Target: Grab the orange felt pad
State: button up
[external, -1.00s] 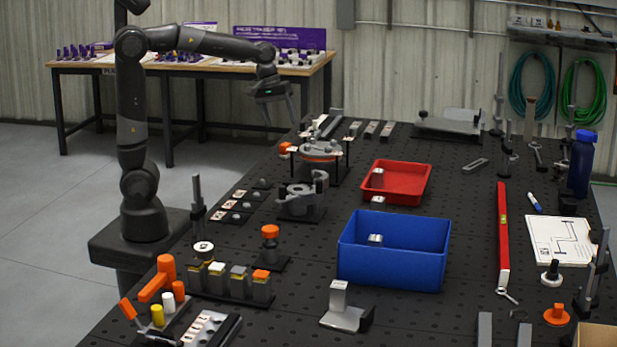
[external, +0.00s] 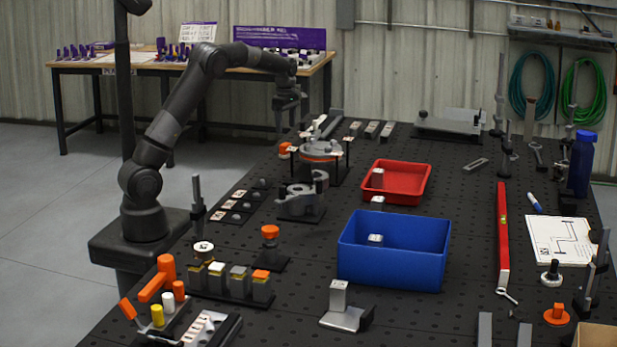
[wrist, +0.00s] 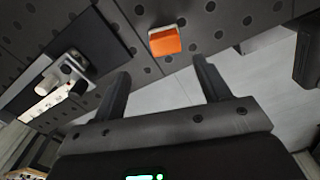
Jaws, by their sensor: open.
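A small orange block, which looks like the orange felt pad (external: 285,148), lies near the far left edge of the black perforated table. In the wrist view the orange pad (wrist: 165,41) lies just beyond the fingertips, roughly centred between them. My gripper (external: 291,125) is above the table edge close to the pad, pointing down. In the wrist view my gripper (wrist: 163,68) is open, with nothing between its fingers, and it is apart from the pad.
A round grey fixture with an orange band (external: 320,158) stands right of the pad. A red tray (external: 427,185) and a blue bin (external: 390,268) are farther right. In the wrist view a dark plate (wrist: 100,45) carries small parts at left; pale floor shows past the table edge.

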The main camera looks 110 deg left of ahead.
aim_at(286, 144)
notch_tip(286, 144, down, 4)
jog(key=shift+d+r, duration=0.1)
jog(key=f, duration=0.3)
jog(key=d+f, duration=0.1)
jog(key=shift+w+f, duration=0.25)
jog(key=shift+f, duration=0.65)
jog(key=c, duration=1.1)
jog(key=shift+r, duration=0.1)
